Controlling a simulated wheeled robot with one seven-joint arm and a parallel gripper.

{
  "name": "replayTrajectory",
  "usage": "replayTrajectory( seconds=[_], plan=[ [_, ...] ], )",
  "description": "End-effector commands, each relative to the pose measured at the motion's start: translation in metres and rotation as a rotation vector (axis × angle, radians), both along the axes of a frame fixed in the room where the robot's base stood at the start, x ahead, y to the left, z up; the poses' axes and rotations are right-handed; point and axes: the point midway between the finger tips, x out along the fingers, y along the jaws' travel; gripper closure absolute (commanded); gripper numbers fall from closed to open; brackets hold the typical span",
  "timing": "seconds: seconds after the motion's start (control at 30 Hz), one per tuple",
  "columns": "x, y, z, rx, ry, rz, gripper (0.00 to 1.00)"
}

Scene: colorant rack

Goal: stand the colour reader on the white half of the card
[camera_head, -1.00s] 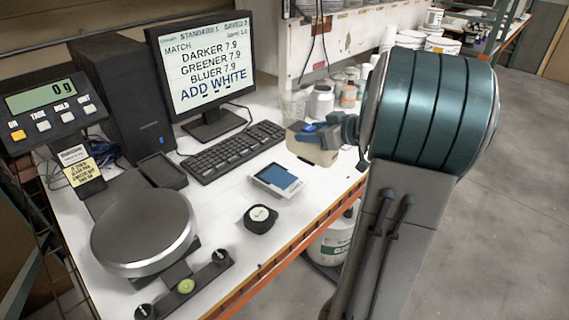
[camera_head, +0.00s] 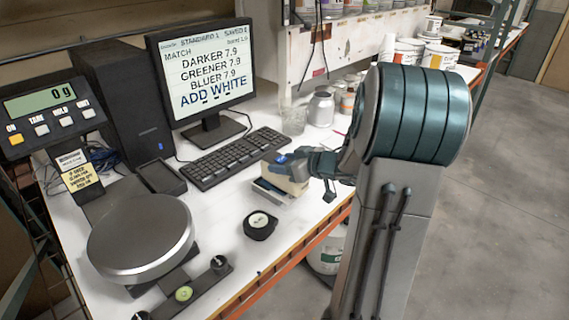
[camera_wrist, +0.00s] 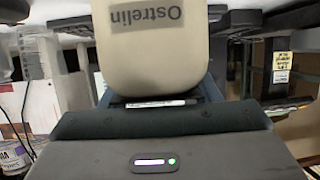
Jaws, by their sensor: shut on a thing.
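My gripper (camera_head: 300,162) is shut on a cream block-shaped device, which I take to be the colour reader (camera_head: 286,177). In the wrist view the reader (camera_wrist: 150,62) fills the top middle, with "Ostrelin" lettering upside down. The card (camera_head: 268,193) lies on the white bench in front of the keyboard. The reader is over the card and hides most of it; only its near and left edges show. I cannot tell whether the reader touches the card or which half it is over.
A black round puck with a white top (camera_head: 260,224) is just in front of the card. The keyboard (camera_head: 232,158) is behind it, and the scale pan (camera_head: 140,238) is at left. A glass beaker (camera_head: 293,120) and a grey jar (camera_head: 321,108) stand behind my gripper.

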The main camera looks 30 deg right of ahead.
Motion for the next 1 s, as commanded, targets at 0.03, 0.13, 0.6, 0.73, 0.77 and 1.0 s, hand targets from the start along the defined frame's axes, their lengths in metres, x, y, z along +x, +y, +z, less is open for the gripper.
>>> replayTrajectory(
  seconds=[0.03, 0.13, 0.6, 0.73, 0.77, 1.0],
  plan=[
    [0.000, 0.000, 0.002, 0.000, -0.003, 0.001, 0.94],
    [0.000, 0.000, 0.001, 0.000, -0.003, 0.000, 0.94],
    [0.000, 0.000, -0.002, 0.000, 0.000, 0.000, 0.22],
    [-0.003, -0.002, 0.003, -0.001, 0.000, -0.002, 0.22],
    [-0.007, -0.004, 0.004, -0.001, -0.001, -0.003, 0.22],
    [-0.048, -0.022, 0.023, -0.002, -0.002, -0.004, 0.22]
  ],
)
